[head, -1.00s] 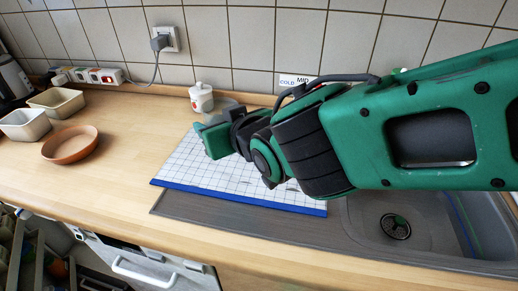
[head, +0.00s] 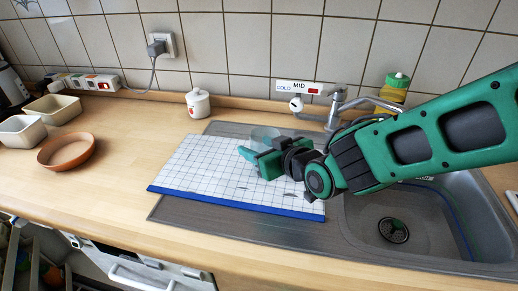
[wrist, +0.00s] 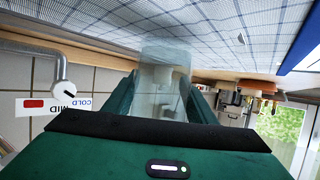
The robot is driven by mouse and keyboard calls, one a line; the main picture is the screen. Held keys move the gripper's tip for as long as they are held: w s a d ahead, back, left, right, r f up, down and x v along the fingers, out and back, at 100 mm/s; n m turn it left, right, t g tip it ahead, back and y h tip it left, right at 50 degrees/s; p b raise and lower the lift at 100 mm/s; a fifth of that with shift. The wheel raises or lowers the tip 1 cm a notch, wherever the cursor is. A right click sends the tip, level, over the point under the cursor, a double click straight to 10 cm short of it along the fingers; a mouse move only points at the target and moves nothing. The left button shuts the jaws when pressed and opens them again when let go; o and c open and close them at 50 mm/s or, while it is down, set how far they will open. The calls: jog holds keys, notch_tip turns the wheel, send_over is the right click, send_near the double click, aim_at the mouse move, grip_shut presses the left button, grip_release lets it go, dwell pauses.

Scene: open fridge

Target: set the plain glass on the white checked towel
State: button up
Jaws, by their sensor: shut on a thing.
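The plain glass (head: 264,134) is clear and shows just above my gripper in the head view. In the wrist view, which looks inverted, the glass (wrist: 165,72) stands between my two green fingers. My gripper (head: 255,157) is shut on it, over the right half of the white checked towel (head: 195,165). The towel lies flat with a blue front edge, and it fills the top of the wrist view (wrist: 210,20). The glass's end reaches close to the towel there. I cannot tell whether they touch. My fingers hide part of the glass.
A white lidded jar (head: 198,103) stands behind the towel. A terracotta dish (head: 66,152) and two pale tubs are at left. The left-middle counter is clear.

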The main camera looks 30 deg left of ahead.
jog(key=shift+f, duration=0.45)
jog(key=o, duration=1.3)
jog(key=shift+s+d+r, duration=0.1)
jog(key=shift+d+r, duration=0.05)
jog(key=shift+d, duration=0.05)
jog(key=v, duration=1.1)
jog(key=shift+s+d+r, duration=0.1)
jog(key=shift+d, duration=0.1)
